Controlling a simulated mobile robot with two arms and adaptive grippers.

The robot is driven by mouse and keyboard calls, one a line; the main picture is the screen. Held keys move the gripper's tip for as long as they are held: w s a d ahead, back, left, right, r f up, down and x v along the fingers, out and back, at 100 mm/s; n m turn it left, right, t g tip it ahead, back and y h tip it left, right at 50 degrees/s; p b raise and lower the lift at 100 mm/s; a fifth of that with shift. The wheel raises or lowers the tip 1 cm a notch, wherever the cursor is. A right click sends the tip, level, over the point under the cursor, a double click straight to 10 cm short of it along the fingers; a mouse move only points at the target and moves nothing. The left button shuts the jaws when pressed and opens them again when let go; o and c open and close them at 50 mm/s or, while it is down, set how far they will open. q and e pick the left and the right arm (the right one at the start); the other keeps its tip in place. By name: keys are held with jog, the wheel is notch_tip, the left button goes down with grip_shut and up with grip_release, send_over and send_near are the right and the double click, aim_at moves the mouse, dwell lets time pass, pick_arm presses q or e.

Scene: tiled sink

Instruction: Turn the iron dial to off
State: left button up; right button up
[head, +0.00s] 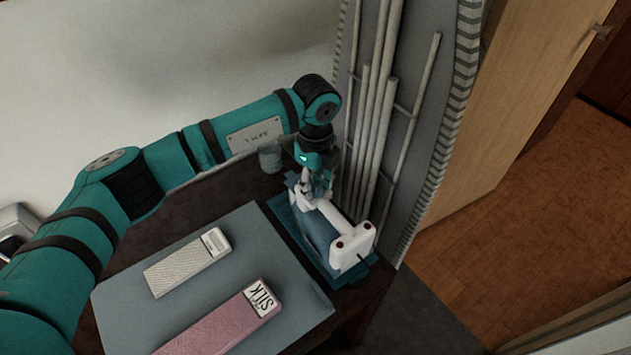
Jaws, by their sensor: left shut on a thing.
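A white and blue iron (348,246) rests on a teal tray-like stand (298,231) at the right of the dark table. My left arm comes in from the left, and its gripper (312,193) points down at the far end of the iron. The gripper is shut on a part of the iron there. The dial cannot be made out; the gripper covers that area. My right gripper is not in view.
A grey mat (125,309) holds a white textured box (187,262) and a pink box labelled SILK (222,325). A glass (270,158) stands behind my left gripper. A grey panel with pale rods (384,110) rises close behind the iron.

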aim_at(316, 186)
pick_arm(q)
jog(key=shift+r, duration=0.1)
jog(key=o, duration=1.1)
jog(key=shift+o, duration=0.2)
notch_tip(316, 186, up, 12)
